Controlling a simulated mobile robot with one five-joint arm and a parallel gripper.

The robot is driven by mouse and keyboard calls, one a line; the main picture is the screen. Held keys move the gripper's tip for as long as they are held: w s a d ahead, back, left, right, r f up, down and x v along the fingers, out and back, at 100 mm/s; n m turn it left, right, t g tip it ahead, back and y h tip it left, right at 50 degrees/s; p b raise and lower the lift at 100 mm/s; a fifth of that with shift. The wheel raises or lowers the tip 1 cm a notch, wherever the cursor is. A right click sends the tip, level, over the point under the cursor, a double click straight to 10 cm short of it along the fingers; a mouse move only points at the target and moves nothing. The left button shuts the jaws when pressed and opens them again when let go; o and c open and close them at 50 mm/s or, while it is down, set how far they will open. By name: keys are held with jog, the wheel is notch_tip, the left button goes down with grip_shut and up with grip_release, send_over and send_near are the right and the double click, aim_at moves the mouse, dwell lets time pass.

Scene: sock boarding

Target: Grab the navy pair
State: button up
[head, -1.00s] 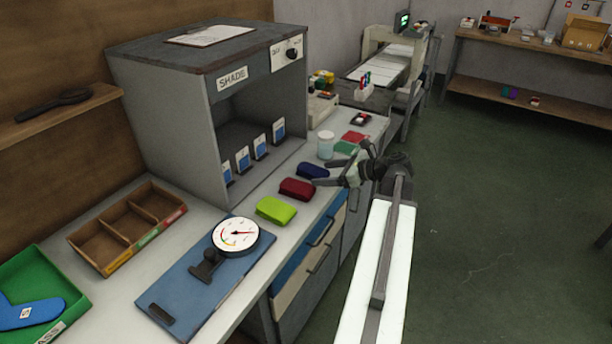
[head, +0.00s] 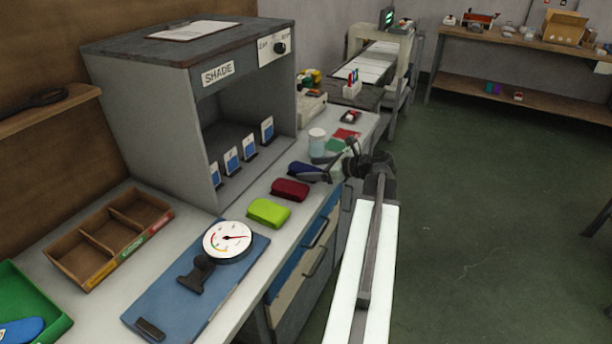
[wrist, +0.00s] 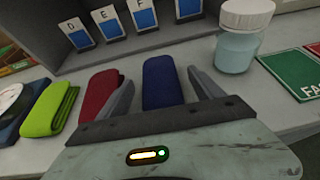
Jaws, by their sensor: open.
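The navy pair (head: 303,170) is a folded dark blue bundle on the bench, in front of the shade cabinet. In the wrist view the navy pair (wrist: 162,83) lies between my two open fingers, with its near end hidden by my gripper body. My gripper (head: 329,167) is open at the bench's front edge, and in the head view one finger overlaps the navy pair. In the wrist view my gripper (wrist: 160,90) has its left finger between the navy pair and the dark red pair (wrist: 101,95). I cannot tell whether the fingers touch either pair.
The dark red pair (head: 290,189) and a lime green pair (head: 269,212) lie to the left in a row. A lidded jar (wrist: 243,35) stands close to my right finger. The shade cabinet (head: 150,110) with several cards is behind. A dial gauge (head: 228,239) sits on a blue board.

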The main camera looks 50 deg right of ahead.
jog(key=x, duration=0.2)
jog(key=shift+w+a+f+b, duration=0.1)
jog(key=shift+w+f+b, duration=0.2)
jog(key=shift+r, duration=0.1)
jog(key=c, duration=1.5)
jog(key=shift+o, duration=0.2)
